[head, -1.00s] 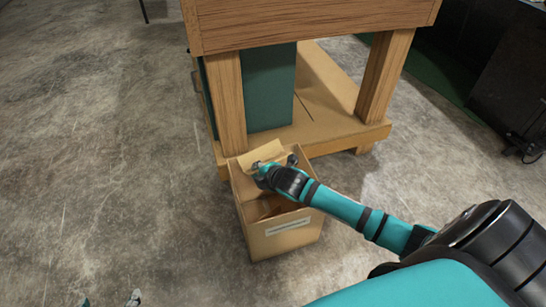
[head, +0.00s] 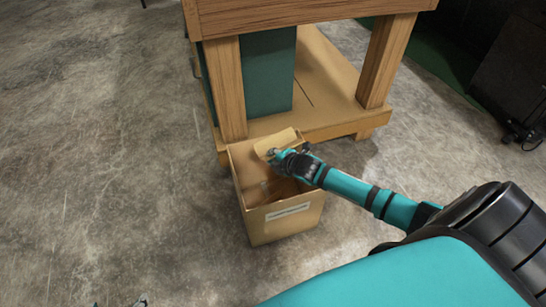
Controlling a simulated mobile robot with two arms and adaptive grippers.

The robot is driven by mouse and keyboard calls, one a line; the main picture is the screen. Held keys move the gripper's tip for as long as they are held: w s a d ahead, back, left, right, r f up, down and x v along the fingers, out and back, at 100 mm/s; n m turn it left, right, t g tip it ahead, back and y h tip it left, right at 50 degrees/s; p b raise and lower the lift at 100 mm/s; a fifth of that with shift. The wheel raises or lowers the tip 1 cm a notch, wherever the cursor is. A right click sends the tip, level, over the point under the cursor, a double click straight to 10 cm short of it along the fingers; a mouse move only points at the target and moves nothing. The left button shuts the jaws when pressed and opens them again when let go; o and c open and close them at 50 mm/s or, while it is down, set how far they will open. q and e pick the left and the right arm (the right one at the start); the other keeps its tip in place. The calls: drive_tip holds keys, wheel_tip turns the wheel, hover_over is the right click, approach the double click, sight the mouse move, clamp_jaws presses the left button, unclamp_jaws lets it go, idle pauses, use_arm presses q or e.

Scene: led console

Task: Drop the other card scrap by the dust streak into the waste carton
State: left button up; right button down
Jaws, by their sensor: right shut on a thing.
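The waste carton (head: 285,224) is an open-topped tan box with a pale label, standing on the floor against the wooden bench. My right gripper (head: 274,154) is over the far right part of the carton's opening, shut on a tan card scrap (head: 274,143). The scrap is tilted and sits at about the carton's back rim; whether it touches the rim I cannot tell. Something brownish lies inside the carton, partly hidden by my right arm. At the bottom left edge, a small part of my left gripper (head: 133,302) shows, cut off by the frame. The dust streak is not identifiable here.
The wooden bench (head: 228,90) with thick legs and a low shelf (head: 330,95) stands right behind the carton. A dark green cabinet (head: 268,75) is under it. The concrete floor to the left is clear. Dark equipment (head: 515,90) stands at the right.

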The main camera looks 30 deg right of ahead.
use_arm(q)
drive_tip(key=w+d+r+t+h+b, duration=0.1)
drive_tip(key=w+r+t, duration=0.3)
drive_tip(key=r, duration=0.4)
drive_tip(key=w+d+r+t+h+b, duration=0.2)
drive_tip(key=w+d+r+t+b, duration=0.1)
drive_tip(key=w+r+t, duration=0.2)
drive_tip(key=shift+w+d+r+m+t+h, duration=0.15)
drive_tip(key=shift+d+r+m+t+h, duration=0.2)
drive_tip(key=shift+r+t, duration=1.05)
use_arm(e)
drive_tip(key=shift+f, duration=1.8)
use_arm(q)
drive_tip(key=shift+r, duration=0.1)
use_arm(e)
drive_tip(key=c, duration=1.4)
unclamp_jaws()
drive_tip(key=v, duration=1.2)
drive_tip(key=shift+a, duration=0.1)
